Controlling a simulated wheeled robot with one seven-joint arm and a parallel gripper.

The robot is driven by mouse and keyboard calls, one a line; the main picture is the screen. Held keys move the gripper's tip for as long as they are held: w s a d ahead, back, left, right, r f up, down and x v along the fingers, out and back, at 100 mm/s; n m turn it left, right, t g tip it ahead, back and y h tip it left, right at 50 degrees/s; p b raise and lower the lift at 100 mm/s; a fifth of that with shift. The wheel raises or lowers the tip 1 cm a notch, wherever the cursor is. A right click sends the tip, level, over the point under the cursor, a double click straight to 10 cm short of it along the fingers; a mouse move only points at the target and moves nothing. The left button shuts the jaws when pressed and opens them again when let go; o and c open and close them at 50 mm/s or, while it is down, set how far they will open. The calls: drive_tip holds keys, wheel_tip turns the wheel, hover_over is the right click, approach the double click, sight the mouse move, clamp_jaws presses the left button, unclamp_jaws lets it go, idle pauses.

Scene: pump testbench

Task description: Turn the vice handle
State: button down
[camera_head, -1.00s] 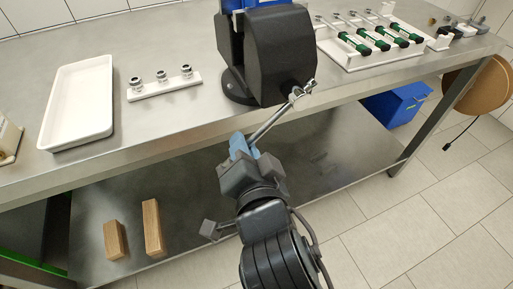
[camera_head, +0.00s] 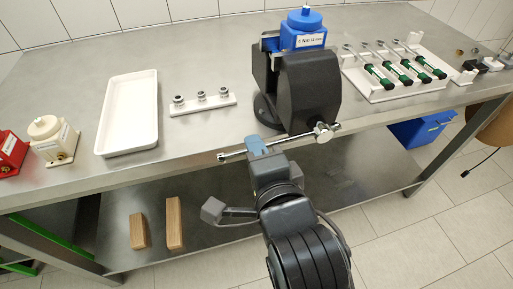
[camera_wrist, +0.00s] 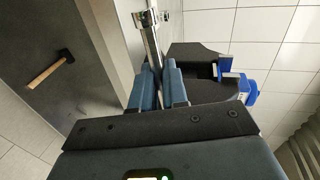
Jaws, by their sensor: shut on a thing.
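The black vice (camera_head: 310,90) stands at the front edge of the steel bench with a blue pump part (camera_head: 303,30) on top in its jaws. Its silver handle (camera_head: 292,140) is a bar through a round boss, lying nearly level and tilted slightly up to the right. My gripper (camera_head: 257,145) is shut on the left part of the handle, with the bar's left end sticking out past the fingers. In the wrist view the handle (camera_wrist: 152,42) runs up from between my two blue-grey fingers (camera_wrist: 158,88). The vice (camera_wrist: 195,58) is right behind them.
A white tray (camera_head: 107,132) and a white strip with metal fittings (camera_head: 213,106) are left of the vice. A rack of green-handled tools (camera_head: 369,88) is right of it. Red (camera_head: 8,150) and cream (camera_head: 72,147) pump parts stand at far left.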

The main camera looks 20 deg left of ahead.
drive_tip(key=shift+d, duration=0.1)
idle(0.3)
drive_tip(key=c, duration=1.3)
unclamp_jaws()
drive_tip(key=v, duration=0.7)
drive_tip(key=shift+s+d+r+b, duration=0.15)
drive_tip(key=shift+s+d+b, duration=0.1)
drive_tip(key=shift+b, duration=0.1)
